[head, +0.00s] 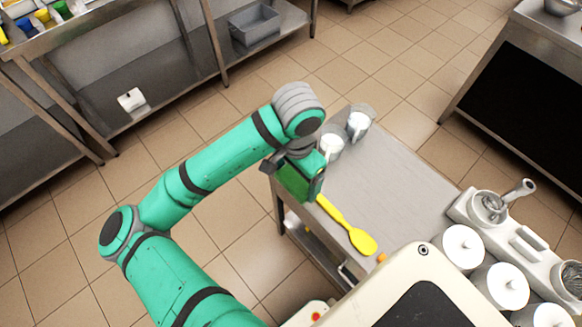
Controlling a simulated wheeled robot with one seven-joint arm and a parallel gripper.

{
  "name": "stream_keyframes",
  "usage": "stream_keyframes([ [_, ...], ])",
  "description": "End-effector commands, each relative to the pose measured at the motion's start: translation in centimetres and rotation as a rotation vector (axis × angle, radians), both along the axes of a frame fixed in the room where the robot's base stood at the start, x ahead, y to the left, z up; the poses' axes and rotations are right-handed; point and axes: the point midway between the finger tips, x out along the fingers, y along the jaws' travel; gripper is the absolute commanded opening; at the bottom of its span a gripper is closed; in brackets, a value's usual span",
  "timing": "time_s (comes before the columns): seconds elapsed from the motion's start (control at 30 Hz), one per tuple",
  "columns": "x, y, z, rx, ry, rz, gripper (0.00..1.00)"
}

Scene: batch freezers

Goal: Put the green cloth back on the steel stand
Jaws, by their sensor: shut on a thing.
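My gripper (304,178) is over the left edge of the steel stand (392,180), pointing down. It is shut on the green cloth (291,184), which shows as a dark green patch at the gripper's left side. The fingertips are mostly hidden by the wrist and the cloth. I cannot tell whether the cloth touches the stand's top. The stand has a flat grey top, with a wide bare area to the right of my gripper.
A yellow spatula (358,238) lies on the stand just below my gripper. Two clear jugs with white contents (332,147) (358,124) stand at its far left corner. White-lidded tubs (462,247) and a steel scoop holder (490,206) are at right.

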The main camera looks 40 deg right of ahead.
Motion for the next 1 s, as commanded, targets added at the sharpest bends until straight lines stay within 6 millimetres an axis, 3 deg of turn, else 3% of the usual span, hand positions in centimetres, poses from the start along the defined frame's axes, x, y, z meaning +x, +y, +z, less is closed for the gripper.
stream_keyframes([
  [0.2,3.6,-2.5,-2.5,0.000,0.004,0.002,0.64],
  [0.4,5.8,-3.8,-5.5,0.002,0.000,0.001,0.64],
  [0.77,7.3,-4.7,-7.6,0.001,-0.001,0.003,0.64],
  [1.0,7.3,-4.7,-10.6,0.000,-0.001,0.002,0.64],
])
